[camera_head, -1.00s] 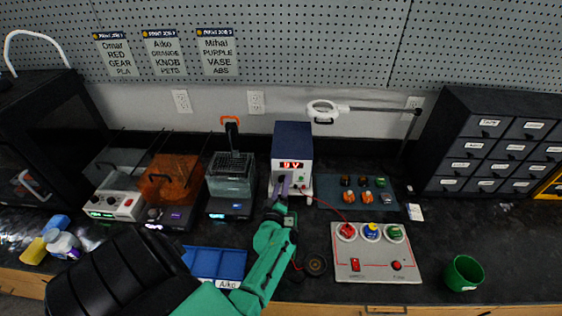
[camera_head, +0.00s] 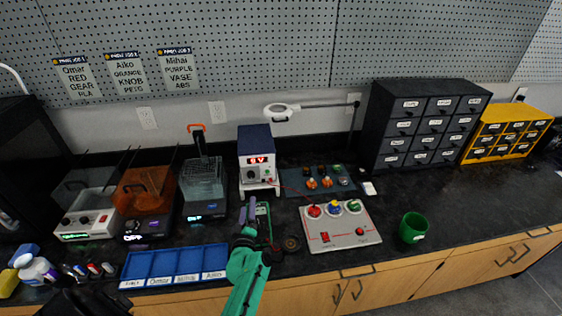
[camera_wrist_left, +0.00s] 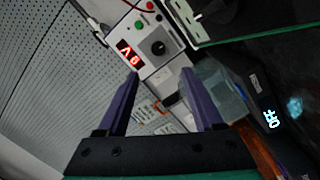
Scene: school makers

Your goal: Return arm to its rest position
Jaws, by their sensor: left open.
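My left arm is green and comes up from the bottom middle of the head view. Its gripper (camera_head: 251,214) is just in front of the power supply (camera_head: 257,160), a white box with a dark blue top and a lit red display. In the left wrist view the gripper's two purple fingers (camera_wrist_left: 157,85) are spread apart with nothing between them. The power supply's display and black knob (camera_wrist_left: 157,47) show beyond the fingertips, apart from them.
A blue sorting tray (camera_head: 174,267) lies left of the arm. A grey control panel (camera_head: 340,228) and a green cup (camera_head: 413,227) stand to the right. Several lab devices (camera_head: 143,205) line the back left. Bare dark counter lies at the right.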

